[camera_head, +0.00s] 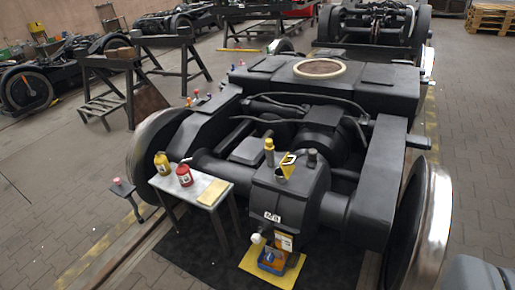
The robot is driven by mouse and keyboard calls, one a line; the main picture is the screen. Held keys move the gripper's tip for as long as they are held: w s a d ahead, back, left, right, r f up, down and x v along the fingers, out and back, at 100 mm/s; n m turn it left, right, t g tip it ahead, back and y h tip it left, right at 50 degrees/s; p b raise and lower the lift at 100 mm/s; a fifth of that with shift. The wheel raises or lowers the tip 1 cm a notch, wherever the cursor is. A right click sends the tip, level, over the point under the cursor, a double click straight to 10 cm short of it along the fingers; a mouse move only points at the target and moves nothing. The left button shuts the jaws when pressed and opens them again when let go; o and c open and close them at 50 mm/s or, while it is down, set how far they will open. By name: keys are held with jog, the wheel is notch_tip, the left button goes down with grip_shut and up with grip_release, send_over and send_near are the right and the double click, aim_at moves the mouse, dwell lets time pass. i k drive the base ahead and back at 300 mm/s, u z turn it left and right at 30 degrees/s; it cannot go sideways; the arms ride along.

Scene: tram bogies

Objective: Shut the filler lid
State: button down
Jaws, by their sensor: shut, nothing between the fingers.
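The gearbox housing (285,200) is a dark block at the near end of the bogie, in the middle of the view. On its top a small yellow-edged lid (289,159) with a dark middle stands tilted up above a short yellowish filler neck (284,172). The lid looks open; its hinge is too small to make out. A yellow-capped post (269,150) stands just left of it, and a dark knob (312,157) just right. My gripper does not show in this view.
A small grey table (211,199) left of the gearbox carries a yellow bottle (162,164) and a red bottle (184,175). A blue box (271,261) sits on a yellow mat (290,275) below the gearbox. Large wheels flank the bogie.

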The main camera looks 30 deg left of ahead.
aim_at(286, 164)
jog(key=u, duration=0.3)
jog(key=i, duration=1.1)
jog(key=u, duration=0.25)
